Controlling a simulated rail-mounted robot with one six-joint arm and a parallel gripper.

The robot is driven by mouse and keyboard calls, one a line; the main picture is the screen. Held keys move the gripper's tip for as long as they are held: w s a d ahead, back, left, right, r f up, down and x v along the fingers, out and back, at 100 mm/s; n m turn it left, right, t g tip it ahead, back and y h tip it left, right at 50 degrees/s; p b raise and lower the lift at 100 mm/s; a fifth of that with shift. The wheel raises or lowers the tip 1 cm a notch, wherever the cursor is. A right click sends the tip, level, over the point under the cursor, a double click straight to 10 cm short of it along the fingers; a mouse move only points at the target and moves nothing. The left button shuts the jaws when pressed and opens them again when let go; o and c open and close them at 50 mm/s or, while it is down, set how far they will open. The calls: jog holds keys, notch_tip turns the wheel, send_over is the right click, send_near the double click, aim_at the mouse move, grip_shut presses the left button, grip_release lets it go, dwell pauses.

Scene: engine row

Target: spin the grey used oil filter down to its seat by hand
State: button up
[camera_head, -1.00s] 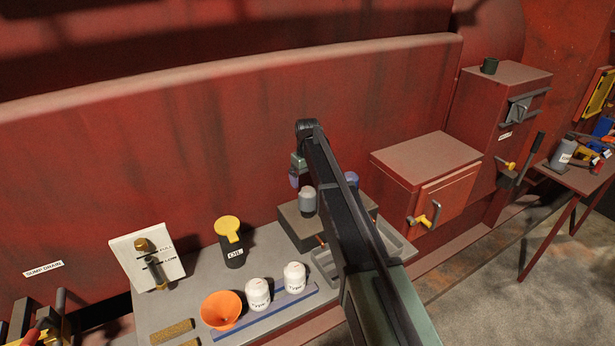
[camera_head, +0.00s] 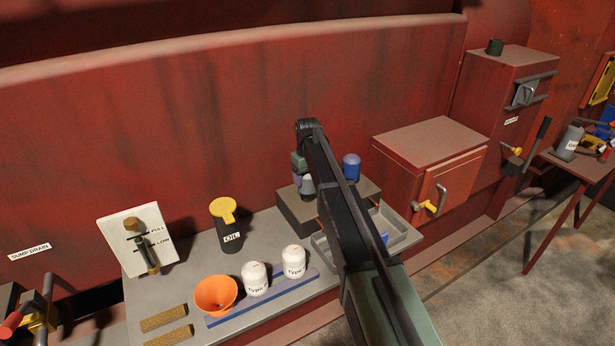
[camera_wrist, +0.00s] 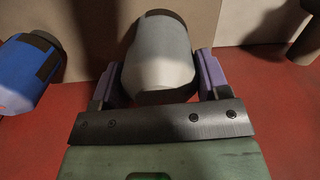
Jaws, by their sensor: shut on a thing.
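The grey used oil filter (camera_wrist: 160,58) stands between the two purple fingers of my gripper (camera_wrist: 159,78) in the wrist view. The fingers press on its sides, so my gripper is shut on it. In the head view my gripper (camera_head: 302,180) is over the filter (camera_head: 307,195) on the dark block (camera_head: 291,208). My arm hides part of the block. The filter's lower end and its seat cannot be made out.
A blue cylinder (camera_head: 351,167) stands close by on the same block, and it also shows in the wrist view (camera_wrist: 30,75). A grey tray (camera_head: 405,236) lies in front. An orange funnel (camera_head: 216,295), two white canisters and an oil can (camera_head: 227,228) stand on the bench.

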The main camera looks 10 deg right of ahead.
jog(key=m, duration=0.3)
jog(key=shift+c, duration=0.4)
jog(key=m, duration=0.5)
jog(key=shift+f, duration=0.1)
jog(key=m, duration=0.9)
jog(key=o, duration=1.2)
